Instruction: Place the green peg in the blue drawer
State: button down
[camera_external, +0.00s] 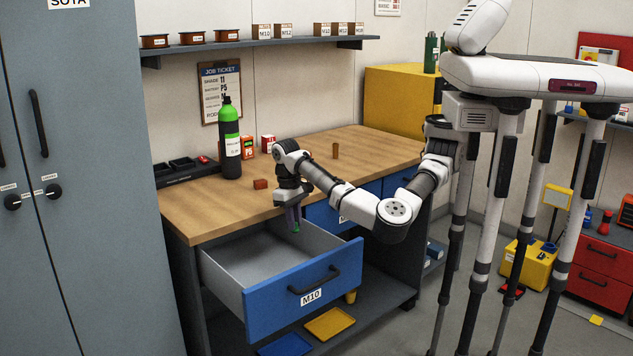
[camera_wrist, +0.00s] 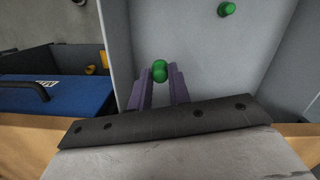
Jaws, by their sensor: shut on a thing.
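The blue drawer (camera_external: 300,292) labelled M10 is pulled open, and its grey inside shows. My gripper (camera_external: 292,221) points down over the open drawer. In the wrist view its purple fingers (camera_wrist: 159,86) are shut on a green peg (camera_wrist: 159,70), whose rounded green end shows between the fingertips. The held peg shows only as a small bit of green in the external view (camera_external: 296,228). A second green peg (camera_wrist: 227,9) lies on the drawer floor, apart from the fingers. It is not visible in the external view.
The wooden worktop (camera_external: 300,160) holds a green-black bottle (camera_external: 230,150), a reddish block (camera_external: 260,184) and a brown peg (camera_external: 335,150). Another blue drawer front (camera_wrist: 60,93) with a handle is beside the open drawer. The grey drawer floor (camera_external: 250,262) has free room.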

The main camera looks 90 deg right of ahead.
notch_tip(320, 180, down, 12)
jog(key=shift+r+p, duration=0.1)
jog(key=shift+p, duration=0.45)
jog(key=c, duration=1.3)
grip_release()
notch_tip(320, 180, up, 12)
jog(key=w+b, duration=0.1)
jog(key=shift+w+d, duration=0.15)
jog(key=shift+d, duration=0.25)
